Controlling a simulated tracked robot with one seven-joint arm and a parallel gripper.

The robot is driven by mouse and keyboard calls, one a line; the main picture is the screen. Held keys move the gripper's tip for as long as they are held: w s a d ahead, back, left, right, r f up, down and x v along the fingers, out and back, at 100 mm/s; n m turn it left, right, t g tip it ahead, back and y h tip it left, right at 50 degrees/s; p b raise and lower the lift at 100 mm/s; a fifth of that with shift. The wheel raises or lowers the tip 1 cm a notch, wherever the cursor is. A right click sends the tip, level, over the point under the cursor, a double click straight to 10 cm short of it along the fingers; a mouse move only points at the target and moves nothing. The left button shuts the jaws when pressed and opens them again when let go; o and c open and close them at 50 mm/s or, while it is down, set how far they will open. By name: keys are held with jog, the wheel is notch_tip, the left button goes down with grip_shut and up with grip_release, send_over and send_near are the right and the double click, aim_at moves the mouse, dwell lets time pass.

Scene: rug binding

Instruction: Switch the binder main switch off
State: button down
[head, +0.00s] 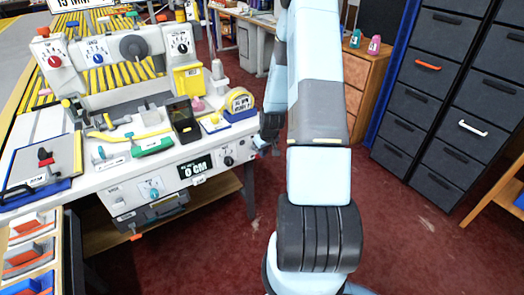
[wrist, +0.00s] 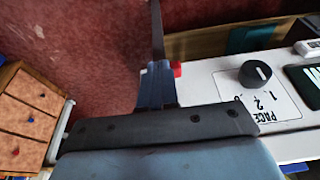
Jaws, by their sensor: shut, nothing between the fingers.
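The binder bench (head: 70,200) is a white table on the left of the head view, with dials on its front panel. No switch is readably labelled as the main switch. A small red part (wrist: 177,69) shows in the wrist view at the panel's end, partly hidden by my gripper. My gripper (wrist: 155,78) is shut and empty, right beside this red part; I cannot tell whether it touches it. In the head view my gripper (head: 266,146) is at the bench's front right corner, partly hidden by my arm.
A black pace dial (wrist: 255,74) sits close to my gripper. A display reading 0 CM (head: 195,168) is further left on the panel. Dark drawers (head: 440,90) stand at right; red floor between is clear.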

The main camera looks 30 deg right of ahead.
jog(key=shift+s+a+f+t, duration=0.1)
jog(key=shift+s+f+t, duration=0.05)
jog(key=shift+f, duration=0.8)
jog(key=shift+s+f+t, duration=0.15)
jog(key=shift+f, duration=0.8)
jog(key=s+r, duration=0.7)
jog(key=s, duration=0.4)
jog(key=shift+d+r, duration=0.25)
jog(key=shift+r, duration=0.1)
